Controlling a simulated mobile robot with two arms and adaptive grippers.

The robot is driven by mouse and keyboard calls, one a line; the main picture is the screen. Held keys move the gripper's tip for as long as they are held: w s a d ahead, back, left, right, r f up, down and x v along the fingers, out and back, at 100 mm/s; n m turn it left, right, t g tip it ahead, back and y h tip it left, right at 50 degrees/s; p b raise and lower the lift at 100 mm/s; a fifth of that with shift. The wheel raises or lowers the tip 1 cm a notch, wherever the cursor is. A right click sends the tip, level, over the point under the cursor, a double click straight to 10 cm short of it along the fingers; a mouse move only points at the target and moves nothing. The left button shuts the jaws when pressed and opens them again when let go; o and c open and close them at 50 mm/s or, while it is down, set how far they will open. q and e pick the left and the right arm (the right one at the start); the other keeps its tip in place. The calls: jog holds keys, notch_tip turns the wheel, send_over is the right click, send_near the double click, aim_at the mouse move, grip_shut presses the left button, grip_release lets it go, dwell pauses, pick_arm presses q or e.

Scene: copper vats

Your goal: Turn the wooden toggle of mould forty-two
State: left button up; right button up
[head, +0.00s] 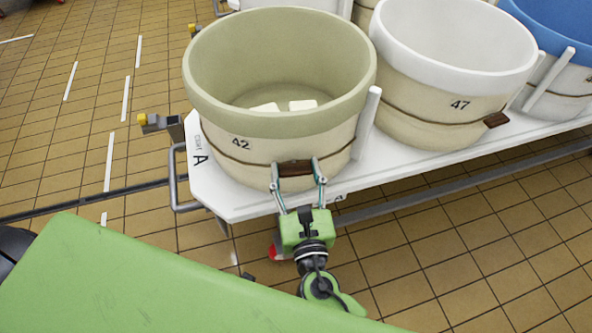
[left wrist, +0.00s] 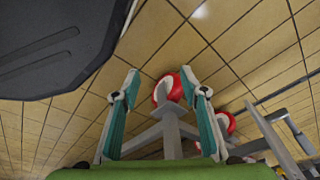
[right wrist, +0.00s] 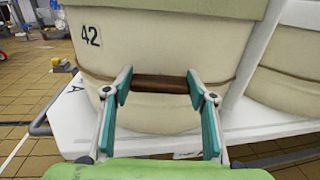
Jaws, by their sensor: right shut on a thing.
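Mould 42 (head: 230,150) is a cream tub with an olive rim band, standing on the near left end of a white cart. Its brown wooden toggle (head: 295,169) sits on a dark cord around the tub's front and lies about level. My right gripper (head: 298,172) is shut on the toggle, one finger at each end. In the right wrist view the toggle (right wrist: 160,84) spans between the fingertips, below the number 42. My left gripper (left wrist: 166,85) shows only in the left wrist view, open and empty, its fingers wide apart over the tiled floor.
Mould 47 (head: 430,100) stands close on the right with its own toggle (head: 496,119). A blue-lined tub (head: 560,60) is at the far right. The white cart (head: 235,203) has a grey handle (head: 178,180) at its left end. Tiled floor is free at left.

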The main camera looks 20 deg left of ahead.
jog(key=shift+m, duration=0.3)
jog(key=m+b, duration=0.1)
jog(key=m, duration=0.3)
jog(key=m+b, duration=0.2)
jog(key=m, duration=0.2)
jog(key=shift+w+d+f, duration=0.1)
jog(key=shift+d+f, duration=0.1)
jog(key=m+b, duration=0.2)
jog(key=m, duration=0.5)
jog(key=shift+f, duration=0.1)
pick_arm(q)
jog(key=w+r+t, duration=0.1)
jog(key=w+r, duration=0.2)
jog(key=r, duration=1.6)
jog(key=shift+w+r+b, duration=0.15)
jog(key=shift+r+b, duration=0.15)
jog(key=shift+b, duration=0.15)
pick_arm(e)
jog(key=shift+m, duration=1.3)
pick_arm(q)
jog(key=shift+d, duration=0.1)
pick_arm(e)
jog(key=o, duration=1.1)
